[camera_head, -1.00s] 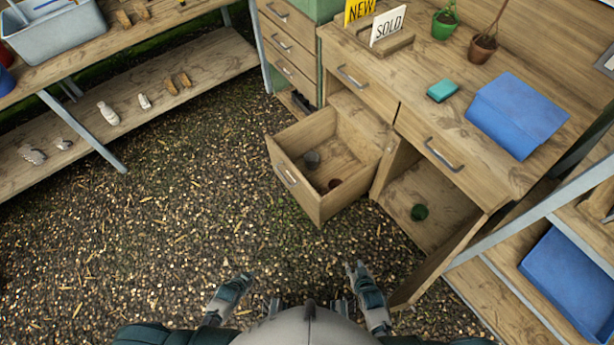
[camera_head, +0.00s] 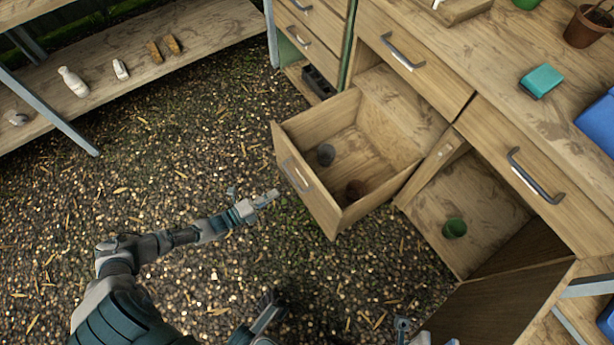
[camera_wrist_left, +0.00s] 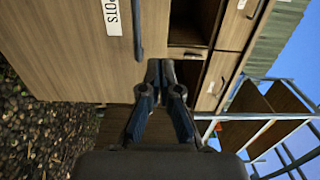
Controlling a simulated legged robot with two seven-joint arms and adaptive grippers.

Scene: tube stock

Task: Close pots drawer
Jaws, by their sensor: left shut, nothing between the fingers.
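The wooden pots drawer (camera_head: 310,195) is pulled out from the workbench, with its front panel and grey handle (camera_head: 296,174) facing left. Its POTS label (camera_wrist_left: 112,18) and dark handle (camera_wrist_left: 137,30) show in the left wrist view. Contact cannot be told.
A low shelf (camera_head: 120,50) is at the upper left. The gravel in front of the drawer is clear.

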